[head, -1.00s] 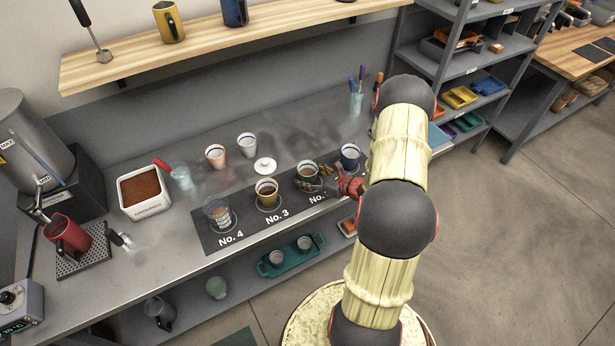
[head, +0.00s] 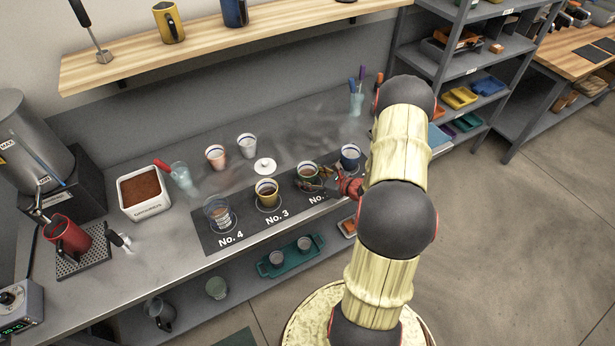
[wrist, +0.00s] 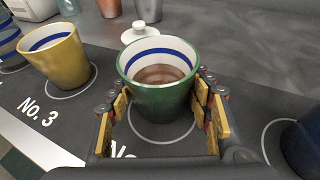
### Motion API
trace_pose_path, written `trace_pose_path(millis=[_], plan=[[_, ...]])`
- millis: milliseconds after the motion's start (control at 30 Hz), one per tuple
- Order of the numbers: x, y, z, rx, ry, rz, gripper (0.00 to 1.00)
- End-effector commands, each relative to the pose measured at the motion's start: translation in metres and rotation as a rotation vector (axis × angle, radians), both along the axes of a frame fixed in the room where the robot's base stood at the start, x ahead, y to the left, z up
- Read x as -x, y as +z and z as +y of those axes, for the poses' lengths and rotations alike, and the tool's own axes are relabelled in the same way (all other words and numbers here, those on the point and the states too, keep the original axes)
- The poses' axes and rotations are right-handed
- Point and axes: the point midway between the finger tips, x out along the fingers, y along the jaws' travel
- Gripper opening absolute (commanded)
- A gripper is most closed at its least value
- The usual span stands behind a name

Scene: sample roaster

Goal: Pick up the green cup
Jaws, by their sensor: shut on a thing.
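The green cup (wrist: 160,98) stands upright in the middle of the wrist view, with a white inside, a blue band and brown liquid in it. It stands on or just over a white ring on the dark mat. My gripper (wrist: 165,110) has its yellow-padded fingers on both sides of the cup, closed on it. In the head view the green cup (head: 306,173) is partly hidden by my gripper (head: 325,180), which reaches in from the right.
The yellow cup (head: 266,192) stands to the left at No. 3, and a clear glass (head: 219,212) at No. 4. A dark blue cup (head: 349,156) stands close on the right. A white lid (head: 265,165) lies behind. A wooden shelf (head: 230,40) runs above the counter.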

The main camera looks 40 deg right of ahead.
Motion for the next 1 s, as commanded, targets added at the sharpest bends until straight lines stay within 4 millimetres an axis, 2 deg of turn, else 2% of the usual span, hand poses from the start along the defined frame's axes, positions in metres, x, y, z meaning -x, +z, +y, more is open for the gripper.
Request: trace_pose_path(millis=[267, 533, 1000], plan=[[0.0, 0.01, 0.0, 0.001, -0.001, -0.001, 0.13], [-0.001, 0.033, -0.001, 0.003, 0.0, -0.003, 0.13], [0.037, 0.078, 0.006, 0.001, -0.001, -0.002, 0.13]])
